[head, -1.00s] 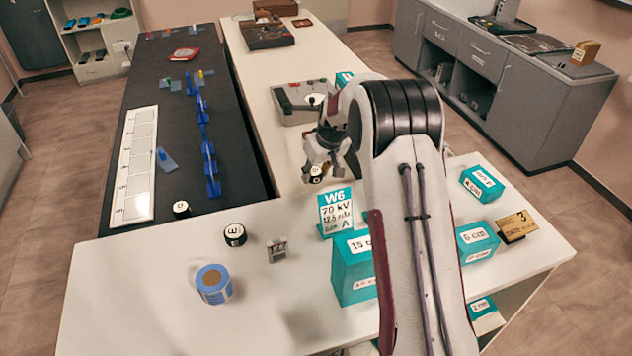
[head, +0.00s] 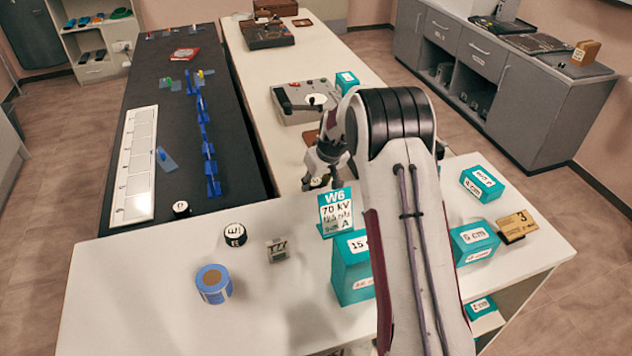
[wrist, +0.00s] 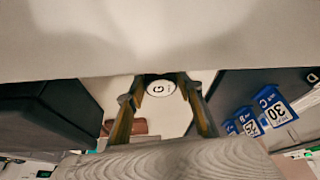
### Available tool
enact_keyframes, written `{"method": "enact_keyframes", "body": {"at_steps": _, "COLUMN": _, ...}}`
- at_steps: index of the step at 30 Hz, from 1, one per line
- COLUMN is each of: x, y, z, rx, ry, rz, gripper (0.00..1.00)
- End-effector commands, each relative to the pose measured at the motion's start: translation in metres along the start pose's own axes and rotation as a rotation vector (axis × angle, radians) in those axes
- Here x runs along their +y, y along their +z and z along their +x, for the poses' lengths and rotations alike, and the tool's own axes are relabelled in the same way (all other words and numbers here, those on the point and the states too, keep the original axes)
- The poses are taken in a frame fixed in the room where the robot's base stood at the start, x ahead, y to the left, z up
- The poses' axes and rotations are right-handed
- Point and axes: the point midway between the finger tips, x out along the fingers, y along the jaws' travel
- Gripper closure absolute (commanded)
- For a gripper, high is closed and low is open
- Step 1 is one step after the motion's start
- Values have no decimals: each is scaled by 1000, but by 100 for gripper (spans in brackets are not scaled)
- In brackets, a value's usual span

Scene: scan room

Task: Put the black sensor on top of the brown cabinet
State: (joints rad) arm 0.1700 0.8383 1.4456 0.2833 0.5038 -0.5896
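My gripper (head: 322,176) is over the white bench, its fingers closed about a small black round piece (head: 317,183) with a white top. In the wrist view this piece (wrist: 161,88) shows a letter like G and sits between the two fingertips (wrist: 160,84). Two similar black pieces stand apart: one on the white bench (head: 235,235), one on the dark bench (head: 181,209). I cannot tell which thing is the black sensor. No brown cabinet is clearly recognisable; a small flat brown item (head: 311,138) lies behind my gripper.
A teal W6 sign (head: 336,212) and a teal 15 cm block (head: 352,268) stand close to my arm. A grey device (head: 303,100) lies behind the gripper. A blue roll (head: 214,284) and a small grey T77 item (head: 277,250) stand front left. Grey cabinets (head: 500,85) line the right.

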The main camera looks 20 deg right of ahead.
Motion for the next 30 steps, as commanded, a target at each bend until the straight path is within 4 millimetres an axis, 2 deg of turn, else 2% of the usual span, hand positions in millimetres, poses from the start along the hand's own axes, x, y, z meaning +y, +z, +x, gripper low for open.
{"method": "enact_keyframes", "body": {"at_steps": 17, "x": 0, "y": -2, "z": -5, "rx": 0, "ry": 0, "rz": 0, "gripper": 50}}
{"method": "enact_keyframes", "body": {"at_steps": 23, "x": 0, "y": -2, "z": -19, "rx": 1, "ry": 0, "rz": 0, "gripper": 50}}
{"method": "enact_keyframes", "body": {"at_steps": 30, "x": 0, "y": -2, "z": -46, "rx": 1, "ry": 0, "rz": 0, "gripper": 50}}
